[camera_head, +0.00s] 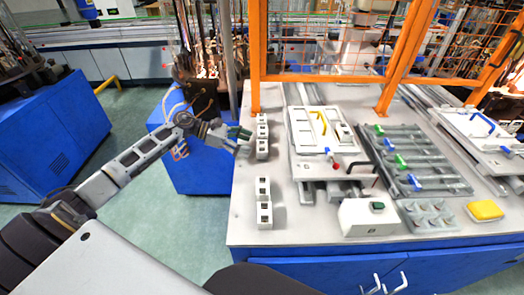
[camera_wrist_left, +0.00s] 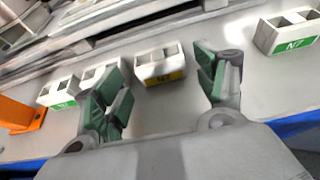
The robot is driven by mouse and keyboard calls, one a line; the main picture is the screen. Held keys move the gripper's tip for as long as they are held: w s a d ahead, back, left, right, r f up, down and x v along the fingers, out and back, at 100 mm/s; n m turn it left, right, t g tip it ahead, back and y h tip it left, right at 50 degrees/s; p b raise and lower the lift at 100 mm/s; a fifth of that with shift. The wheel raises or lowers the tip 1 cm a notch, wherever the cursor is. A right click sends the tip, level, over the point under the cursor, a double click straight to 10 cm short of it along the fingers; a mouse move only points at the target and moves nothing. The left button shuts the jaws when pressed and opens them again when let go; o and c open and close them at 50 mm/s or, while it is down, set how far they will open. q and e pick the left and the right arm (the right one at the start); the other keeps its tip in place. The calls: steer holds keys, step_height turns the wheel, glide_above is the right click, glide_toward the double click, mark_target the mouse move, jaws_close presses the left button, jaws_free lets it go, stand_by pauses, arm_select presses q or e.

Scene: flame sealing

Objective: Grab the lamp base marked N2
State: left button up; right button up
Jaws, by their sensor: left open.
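The lamp base marked N2 (camera_wrist_left: 160,66) is a white two-hole block with a yellow label, standing on the grey table. In the head view it appears to be the third block from the back (camera_head: 262,149) in the row along the table's left edge. My left gripper (camera_head: 241,139) reaches in from the left at the table edge. In the left wrist view its green-padded fingers (camera_wrist_left: 164,88) are wide apart, with the block just ahead of and between them. Neither finger clearly touches it. My right gripper is not in view.
Other white blocks stand in the row: two behind (camera_head: 262,125) and two nearer the front (camera_head: 264,213). In the wrist view, a green-labelled one (camera_wrist_left: 287,33) is at right. An orange post (camera_head: 256,60) rises behind the row. A white fixture (camera_head: 308,165) stands to the right.

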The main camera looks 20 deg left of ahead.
mark_target(260, 145)
arm_select(q)
steer(key=shift+d, duration=0.1)
steer(key=shift+r+p+x, duration=0.25)
steer(key=shift+p+x, duration=0.45)
steer(key=shift+x, duration=0.55)
steer(key=shift+p+x, duration=0.3)
steer(key=shift+x, duration=0.8)
steer(key=shift+w+d+f, duration=0.15)
steer(key=shift+w, duration=0.05)
steer(key=c, duration=0.8)
